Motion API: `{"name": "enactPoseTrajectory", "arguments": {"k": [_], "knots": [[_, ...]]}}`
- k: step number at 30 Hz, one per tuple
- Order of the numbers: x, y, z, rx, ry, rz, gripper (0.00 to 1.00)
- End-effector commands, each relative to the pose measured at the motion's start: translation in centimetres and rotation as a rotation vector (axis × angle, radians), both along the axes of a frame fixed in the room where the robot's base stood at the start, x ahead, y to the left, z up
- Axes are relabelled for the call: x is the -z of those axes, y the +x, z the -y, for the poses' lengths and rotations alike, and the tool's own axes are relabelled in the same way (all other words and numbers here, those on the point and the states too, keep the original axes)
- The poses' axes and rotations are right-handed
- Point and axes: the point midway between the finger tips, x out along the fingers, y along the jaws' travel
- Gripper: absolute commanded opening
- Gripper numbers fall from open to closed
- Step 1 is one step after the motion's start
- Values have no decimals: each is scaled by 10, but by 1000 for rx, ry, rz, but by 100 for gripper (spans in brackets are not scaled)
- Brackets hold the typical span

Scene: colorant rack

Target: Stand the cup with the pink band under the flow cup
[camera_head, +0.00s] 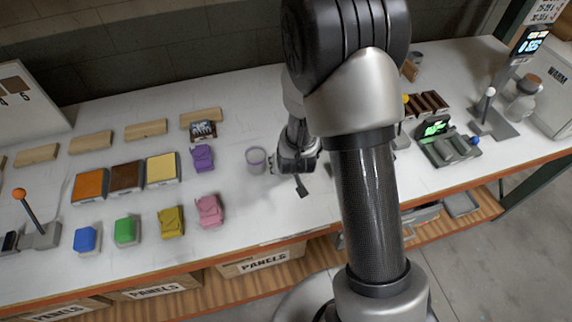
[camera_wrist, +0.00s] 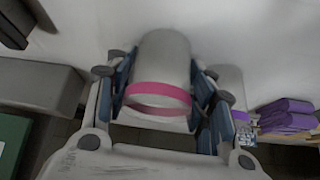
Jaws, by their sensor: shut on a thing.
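The cup with the pink band (camera_wrist: 160,65) is pale grey and sits between the fingers of my gripper (camera_wrist: 163,88) in the wrist view. My gripper is shut on it, with a finger on each side. In the head view my gripper (camera_head: 297,163) is over the white bench, and I cannot make out the held cup there. I cannot clearly pick out the flow cup; my arm covers part of the bench.
A cup with a purple band (camera_head: 257,160) stands just left of my gripper. Purple bags (camera_head: 202,158), pink bags (camera_head: 209,211) and colored trays (camera_head: 125,177) lie further left.

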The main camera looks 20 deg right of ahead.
Motion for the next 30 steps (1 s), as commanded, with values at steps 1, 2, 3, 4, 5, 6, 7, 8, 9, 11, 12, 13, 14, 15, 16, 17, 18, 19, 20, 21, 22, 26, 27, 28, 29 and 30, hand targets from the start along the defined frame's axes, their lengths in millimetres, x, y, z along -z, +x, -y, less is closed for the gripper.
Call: {"name": "enactPoseTrajectory", "arguments": {"k": [1, 2, 3, 4, 5, 6, 7, 8, 9, 11, 12, 13, 14, 15, 16, 17, 18, 19, 20, 21, 22, 26, 27, 28, 29, 30], "knots": [[-1, 0, 0, 0, 0, 0, 33], [-1, 0, 0, 0, 0, 0, 33], [0, 0, 0, 0, 0, 0, 33], [1, 0, 0, 0, 0, 0, 33], [2, 0, 0, 0, 0, -1, 33], [4, 0, 0, 0, 0, -1, 33], [5, 0, 0, 0, 0, -1, 33], [3, 0, 0, 0, 0, -1, 51], [3, 0, 0, 0, 0, -1, 54], [3, 0, 0, 0, 0, -1, 58], [3, 0, 0, 0, 0, -1, 58], [3, 0, 0, 0, 0, -1, 58], [3, 0, 0, 0, 0, -1, 58], [3, 0, 0, 0, 0, -1, 58], [3, 0, 0, 0, 0, -1, 58], [3, 0, 0, 0, 0, -1, 58], [3, 0, 0, 0, 0, -1, 58], [3, 0, 0, 0, 0, -1, 58], [2, 0, 0, 0, 0, -1, 58], [1, 0, 0, 0, 0, -1, 58], [0, 0, 0, 0, 0, -1, 58], [-13, -6, -1, 0, 0, 1, 58], [-20, -10, -1, -1, 1, 1, 58], [-25, -13, -2, -1, 1, 1, 58], [-31, -17, -2, -1, 1, 2, 58], [-39, -21, -3, 1, 0, 3, 58]]}}
